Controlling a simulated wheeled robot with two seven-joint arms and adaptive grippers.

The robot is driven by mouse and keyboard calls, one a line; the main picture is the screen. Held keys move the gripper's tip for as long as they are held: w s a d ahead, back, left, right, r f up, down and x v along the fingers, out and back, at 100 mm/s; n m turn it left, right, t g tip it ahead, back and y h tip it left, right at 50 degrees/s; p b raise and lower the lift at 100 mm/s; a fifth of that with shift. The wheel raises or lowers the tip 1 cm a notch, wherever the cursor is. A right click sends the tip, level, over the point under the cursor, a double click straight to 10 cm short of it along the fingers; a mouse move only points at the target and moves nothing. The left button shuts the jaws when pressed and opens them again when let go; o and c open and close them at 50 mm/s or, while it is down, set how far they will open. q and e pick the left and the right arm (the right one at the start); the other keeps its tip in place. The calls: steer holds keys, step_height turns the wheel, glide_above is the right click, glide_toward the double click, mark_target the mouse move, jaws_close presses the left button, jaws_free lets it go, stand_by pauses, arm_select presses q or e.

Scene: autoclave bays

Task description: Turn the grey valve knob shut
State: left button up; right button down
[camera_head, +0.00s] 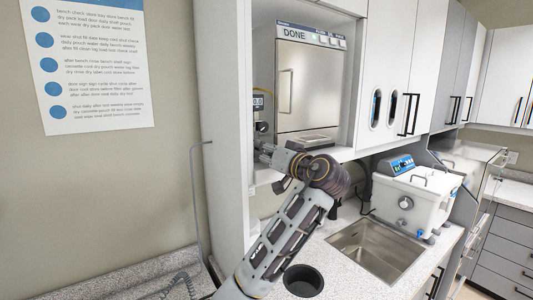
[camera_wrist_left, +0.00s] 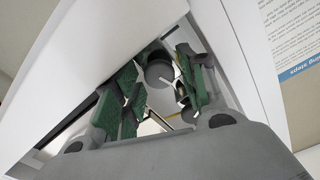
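The grey valve knob (camera_head: 262,127) is in the head view at the left side of the bay, just below a small gauge display (camera_head: 258,102). In the left wrist view a round dark-grey knob (camera_wrist_left: 158,74) with a pale line shows between the green finger pads. My left gripper (camera_head: 262,150) reaches into the bay beside the autoclave, close to the knob. Its fingers are apart, one on each side of the knob in the wrist view, with a visible gap. Contact cannot be told. My right gripper is out of view.
The autoclave (camera_head: 305,95) reading DONE stands right of the gripper on its shelf. The bay's white side panel (camera_head: 228,125) is close on the left.

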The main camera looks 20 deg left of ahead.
arm_select(q)
steer(key=shift+o, duration=0.2)
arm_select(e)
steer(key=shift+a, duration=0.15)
arm_select(q)
steer(key=v, duration=1.2)
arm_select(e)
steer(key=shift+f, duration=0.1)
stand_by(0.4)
